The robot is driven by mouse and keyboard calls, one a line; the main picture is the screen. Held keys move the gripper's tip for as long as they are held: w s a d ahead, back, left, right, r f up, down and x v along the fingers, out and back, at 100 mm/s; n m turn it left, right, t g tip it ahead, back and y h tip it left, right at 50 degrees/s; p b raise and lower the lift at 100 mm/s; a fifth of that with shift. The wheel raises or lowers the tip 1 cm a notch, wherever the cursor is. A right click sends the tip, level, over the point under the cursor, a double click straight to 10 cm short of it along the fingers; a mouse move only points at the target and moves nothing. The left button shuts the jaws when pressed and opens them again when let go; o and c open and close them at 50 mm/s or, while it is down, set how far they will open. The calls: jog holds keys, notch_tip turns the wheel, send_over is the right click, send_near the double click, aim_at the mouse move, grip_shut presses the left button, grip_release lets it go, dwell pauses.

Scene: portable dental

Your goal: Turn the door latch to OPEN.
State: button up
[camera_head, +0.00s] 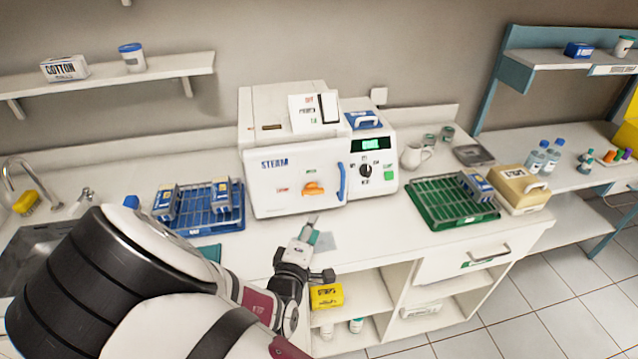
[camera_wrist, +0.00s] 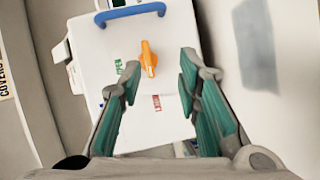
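The white sterilizer (camera_head: 278,160) stands on the counter with its front door facing me. An orange door latch (camera_head: 313,188) sits on that door and lies roughly sideways, its lever toward the red label (camera_head: 282,190). The green label (camera_head: 311,172) is above it. In the wrist view, the latch (camera_wrist: 149,58) appears between and beyond my fingertips, its lever toward the red label (camera_wrist: 157,102), with the green label (camera_wrist: 118,66) to the left. My gripper (camera_head: 311,226) is open and empty in front of the door, below the latch; it also shows in the wrist view (camera_wrist: 160,64).
A blue door handle (camera_head: 342,182) is right of the latch. A blue rack (camera_head: 226,212) stands left of the sterilizer and a green rack (camera_head: 440,205) to its right. A black knob (camera_head: 366,171) is on the right panel. The counter directly before the door is mostly clear.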

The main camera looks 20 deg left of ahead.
aim_at(312, 195)
jog(key=w+a+b, duration=0.1)
jog(key=w+b, duration=0.1)
jog(key=w, duration=0.1)
jog(key=w+a+n+t+b, duration=0.1)
jog(key=w+b, duration=0.2)
jog(key=w+a+n+y+b, duration=0.1)
jog(key=w+b, duration=0.2)
jog(key=shift+t, duration=0.3)
jog(key=shift+w+a+r+b, duration=0.15)
jog(key=shift+w+b, duration=0.4)
jog(key=shift+w, duration=0.15)
jog(key=shift+c, duration=0.6)
grip_shut()
